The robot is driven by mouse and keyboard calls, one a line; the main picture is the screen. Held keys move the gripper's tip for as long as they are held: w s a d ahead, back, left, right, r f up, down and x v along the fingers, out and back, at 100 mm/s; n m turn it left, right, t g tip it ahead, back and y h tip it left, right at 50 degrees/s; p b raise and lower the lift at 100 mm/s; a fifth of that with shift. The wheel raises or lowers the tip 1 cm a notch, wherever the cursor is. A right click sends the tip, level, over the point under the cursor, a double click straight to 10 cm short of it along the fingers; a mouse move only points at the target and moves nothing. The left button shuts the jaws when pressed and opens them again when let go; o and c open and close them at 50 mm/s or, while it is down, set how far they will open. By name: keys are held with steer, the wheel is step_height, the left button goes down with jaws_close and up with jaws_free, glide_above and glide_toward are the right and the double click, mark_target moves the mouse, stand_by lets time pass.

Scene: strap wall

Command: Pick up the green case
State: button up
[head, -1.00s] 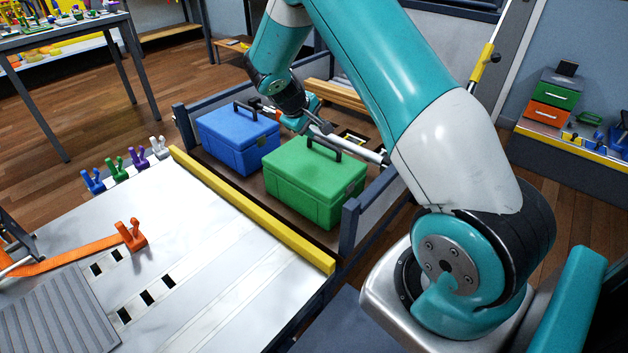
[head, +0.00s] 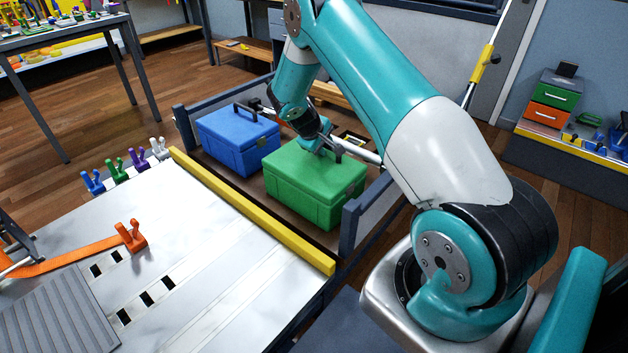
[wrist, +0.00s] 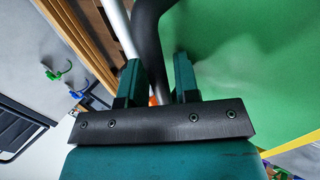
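The green case (head: 315,188) stands upright and closed in the grey-railed bay behind the yellow edge. Its dark carry handle (head: 352,150) is on the lid, partly hidden by my gripper. My gripper (head: 320,143) is low over the lid at the handle. In the wrist view, the two teal fingers of my gripper (wrist: 158,75) are apart, with the black handle (wrist: 150,32) between them. A gap shows beside the handle, so the fingers look open around it. The green lid (wrist: 245,65) fills the right of that view.
A blue case (head: 237,140) stands just left of the green one. A yellow edge bar (head: 250,210) and the white bench (head: 215,255) lie in front. A grey post (head: 350,230) rises at the bay's right corner. Wooden planks (head: 330,93) lie behind.

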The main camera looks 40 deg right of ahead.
jaws_close()
steer(key=shift+r, duration=0.1)
stand_by(1.2)
